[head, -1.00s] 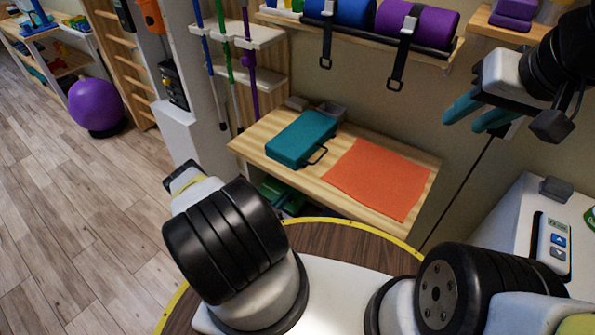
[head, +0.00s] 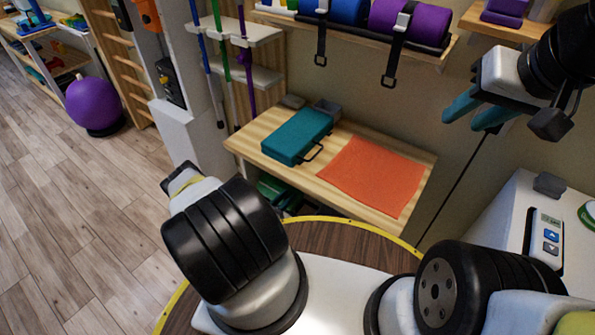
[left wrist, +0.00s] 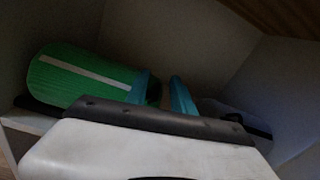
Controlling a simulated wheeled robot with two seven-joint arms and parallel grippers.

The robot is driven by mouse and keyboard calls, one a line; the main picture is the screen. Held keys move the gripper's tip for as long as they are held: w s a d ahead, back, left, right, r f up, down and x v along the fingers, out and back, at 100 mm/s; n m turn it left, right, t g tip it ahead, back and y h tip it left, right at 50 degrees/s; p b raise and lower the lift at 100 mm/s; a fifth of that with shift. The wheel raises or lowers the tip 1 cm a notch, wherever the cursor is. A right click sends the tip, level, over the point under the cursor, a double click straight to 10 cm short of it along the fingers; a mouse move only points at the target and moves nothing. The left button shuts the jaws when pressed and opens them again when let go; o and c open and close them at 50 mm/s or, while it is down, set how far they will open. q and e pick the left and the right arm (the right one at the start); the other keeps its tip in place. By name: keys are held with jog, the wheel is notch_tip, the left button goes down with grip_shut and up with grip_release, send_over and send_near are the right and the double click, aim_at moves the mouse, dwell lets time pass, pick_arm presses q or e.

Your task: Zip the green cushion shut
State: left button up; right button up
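The green cushion (left wrist: 82,75) lies at the left of the left wrist view, rounded, with a pale straight strip along it. The two teal fingers of my left gripper (left wrist: 162,93) stand apart just right of the cushion's end, with nothing clearly held between them. I cannot tell whether the near finger touches the cushion. No zip pull can be made out in the dim light. In the head view my left fingers are hidden. My right gripper (head: 467,115) is open and empty in the air at the upper right.
Pale walls surround the cushion closely. In the head view a wooden bench (head: 318,170) holds a teal case (head: 297,136) and an orange cloth (head: 370,175). Dark green shapes (head: 278,192) show beneath it. A white cabinet (head: 500,228) stands at right; a purple ball (head: 95,105) stands left.

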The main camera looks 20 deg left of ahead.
pick_arm(q)
jog(key=v, duration=0.7)
jog(key=shift+s, duration=0.4)
jog(key=shift+s+a, duration=0.1)
jog(key=shift+a, duration=0.1)
